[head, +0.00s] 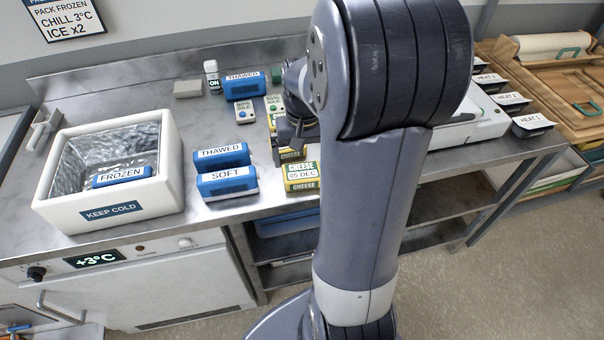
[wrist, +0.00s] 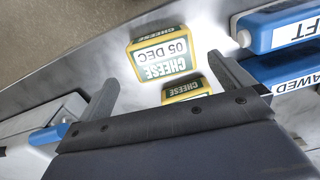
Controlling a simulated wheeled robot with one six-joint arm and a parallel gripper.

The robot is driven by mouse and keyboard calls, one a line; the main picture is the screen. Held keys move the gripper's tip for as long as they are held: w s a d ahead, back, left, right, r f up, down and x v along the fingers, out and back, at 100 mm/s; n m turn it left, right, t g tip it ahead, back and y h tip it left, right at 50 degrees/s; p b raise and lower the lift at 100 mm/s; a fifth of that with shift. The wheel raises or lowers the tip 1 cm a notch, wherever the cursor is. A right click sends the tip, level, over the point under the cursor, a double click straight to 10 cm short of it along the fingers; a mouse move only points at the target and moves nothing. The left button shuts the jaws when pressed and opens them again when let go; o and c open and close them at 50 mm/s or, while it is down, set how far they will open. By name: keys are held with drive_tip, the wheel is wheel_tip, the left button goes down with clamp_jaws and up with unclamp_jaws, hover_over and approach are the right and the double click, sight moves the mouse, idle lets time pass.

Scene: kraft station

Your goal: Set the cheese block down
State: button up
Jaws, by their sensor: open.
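A yellow and green cheese block (head: 291,154) is on the steel counter, partly hidden by my gripper (head: 296,140). In the wrist view that cheese block (wrist: 187,91) shows between the spread fingers of my gripper (wrist: 163,72), partly hidden by the gripper body. The jaws are open and do not grip it. A second cheese block (head: 302,176), labelled 05 DEC, sits in front of it near the counter's front edge. This second block also shows beyond the fingertips in the wrist view (wrist: 160,52).
Blue packs marked SOFT (head: 227,183) and THAWED (head: 221,156) lie left of the cheese. A white KEEP COLD box (head: 165,185) holds a blue FROZEN pack (head: 121,177). Another THAWED pack (head: 244,86) and small labelled cartons (head: 245,114) stand behind. My arm hides the counter's middle.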

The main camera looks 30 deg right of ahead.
sight(302, 170)
drive_tip(key=shift+w+f+p, duration=0.15)
drive_tip(key=shift+f+p, duration=0.1)
drive_tip(key=shift+f, duration=1.45)
drive_tip(key=shift+w+f+p, duration=0.1)
drive_tip(key=shift+f+p, duration=0.1)
drive_tip(key=shift+f, duration=1.45)
drive_tip(key=shift+c, duration=0.2)
drive_tip(key=shift+r, duration=0.1)
drive_tip(key=c, duration=1)
